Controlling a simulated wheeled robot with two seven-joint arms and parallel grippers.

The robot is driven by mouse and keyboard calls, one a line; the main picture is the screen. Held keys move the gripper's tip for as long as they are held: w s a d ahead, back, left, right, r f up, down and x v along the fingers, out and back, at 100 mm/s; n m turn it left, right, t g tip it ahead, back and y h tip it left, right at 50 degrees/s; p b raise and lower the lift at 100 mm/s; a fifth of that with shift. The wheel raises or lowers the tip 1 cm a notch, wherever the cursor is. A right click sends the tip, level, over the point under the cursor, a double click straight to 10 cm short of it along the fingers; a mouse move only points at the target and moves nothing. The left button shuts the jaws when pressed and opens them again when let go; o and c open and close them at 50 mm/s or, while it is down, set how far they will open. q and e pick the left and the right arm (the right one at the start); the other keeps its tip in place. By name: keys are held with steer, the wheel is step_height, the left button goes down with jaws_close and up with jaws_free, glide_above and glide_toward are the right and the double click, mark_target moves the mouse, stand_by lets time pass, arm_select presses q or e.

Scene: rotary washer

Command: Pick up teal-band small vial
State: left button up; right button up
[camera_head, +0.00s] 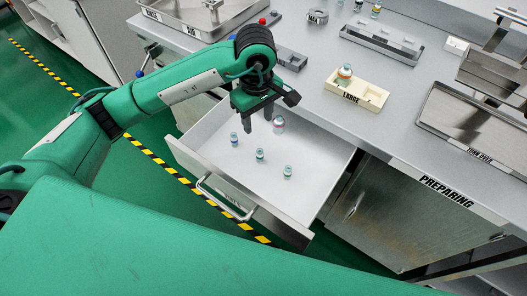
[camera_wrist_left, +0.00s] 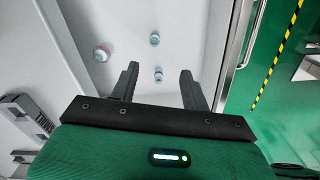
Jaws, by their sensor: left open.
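My left gripper (camera_head: 254,112) is open and empty, pointing down over the open drawer; its fingers also show in the left wrist view (camera_wrist_left: 160,72). A small vial with a blue-purple band (camera_head: 234,139) stands below the gripper; in the wrist view it appears between the fingertips (camera_wrist_left: 158,74). Two more small vials with teal tones stand in the drawer, one in the middle (camera_head: 259,155) and one nearer the front right (camera_head: 287,172). Their bands are too small to tell apart surely. One teal-looking vial shows beyond the fingers in the wrist view (camera_wrist_left: 154,39). My right gripper is not in view.
A larger vial with a pink-red band (camera_head: 279,126) stands toward the drawer's back; it also shows in the wrist view (camera_wrist_left: 102,53). The drawer (camera_head: 320,190) has raised walls and a front handle (camera_head: 222,203). A cream LARGE holder (camera_head: 372,97) sits on the counter.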

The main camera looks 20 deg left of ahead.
mark_target(260, 151)
arm_select(q)
steer(key=f, duration=0.4)
steer(key=f+b, duration=0.1)
steer(key=f, duration=0.3)
steer(key=w+f, duration=0.1)
steer(key=f, duration=0.2)
steer(key=shift+f, duration=0.4)
steer(key=f, duration=0.5)
steer(key=shift+w, duration=0.2)
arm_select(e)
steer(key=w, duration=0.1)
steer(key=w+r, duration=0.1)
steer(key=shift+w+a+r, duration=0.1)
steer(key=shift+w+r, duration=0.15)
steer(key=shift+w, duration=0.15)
arm_select(q)
steer(key=shift+c, duration=0.2)
jaws_close()
